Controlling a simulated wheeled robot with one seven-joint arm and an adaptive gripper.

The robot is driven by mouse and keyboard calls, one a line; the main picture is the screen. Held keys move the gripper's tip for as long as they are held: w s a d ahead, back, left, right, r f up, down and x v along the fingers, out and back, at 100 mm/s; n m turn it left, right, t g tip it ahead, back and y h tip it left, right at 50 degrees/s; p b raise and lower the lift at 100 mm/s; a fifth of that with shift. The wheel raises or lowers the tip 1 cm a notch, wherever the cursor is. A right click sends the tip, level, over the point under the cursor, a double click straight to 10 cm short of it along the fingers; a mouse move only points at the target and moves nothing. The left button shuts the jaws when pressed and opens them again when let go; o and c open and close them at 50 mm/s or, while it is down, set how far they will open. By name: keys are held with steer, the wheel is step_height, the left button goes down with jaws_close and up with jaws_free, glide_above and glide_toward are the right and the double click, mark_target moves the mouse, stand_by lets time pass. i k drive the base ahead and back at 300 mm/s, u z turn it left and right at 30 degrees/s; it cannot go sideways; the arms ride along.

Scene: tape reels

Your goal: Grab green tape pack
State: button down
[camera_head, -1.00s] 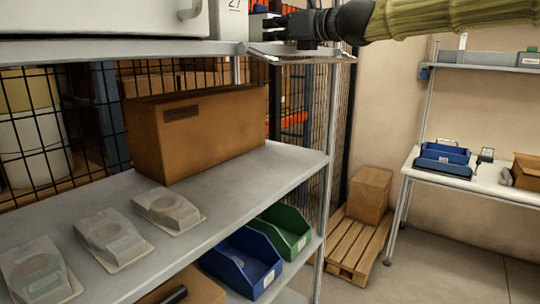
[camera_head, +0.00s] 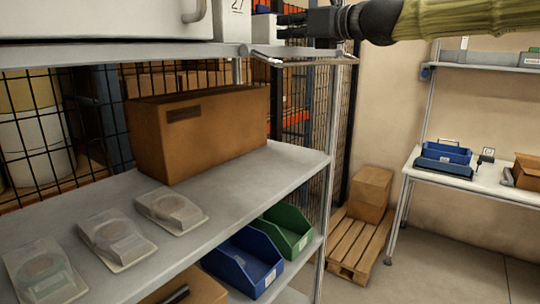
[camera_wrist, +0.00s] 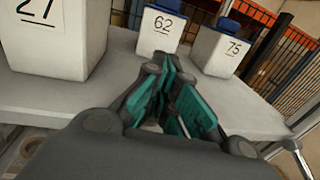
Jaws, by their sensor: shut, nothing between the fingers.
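Three clear blister tape packs lie in a row on the middle shelf in the camera_head view: a near one (camera_head: 45,272), a middle one (camera_head: 117,238) and a far one (camera_head: 171,211). They look greyish, and I cannot tell for certain which is green. My gripper (camera_head: 285,27) is at the upper shelf's right end, above and right of the packs and apart from them. In the camera_wrist view my gripper (camera_wrist: 172,80), with teal finger pads, is shut and empty over the upper shelf. No tape pack shows there.
White boxes marked 27 (camera_wrist: 58,40), 62 (camera_wrist: 160,28) and 75 (camera_wrist: 222,50) stand on the upper shelf around my gripper. A cardboard box (camera_head: 200,135) stands behind the packs. Blue (camera_head: 243,262) and green (camera_head: 287,232) bins sit lower. The middle shelf's right end is clear.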

mark_target(39, 271)
steer(key=k, duration=1)
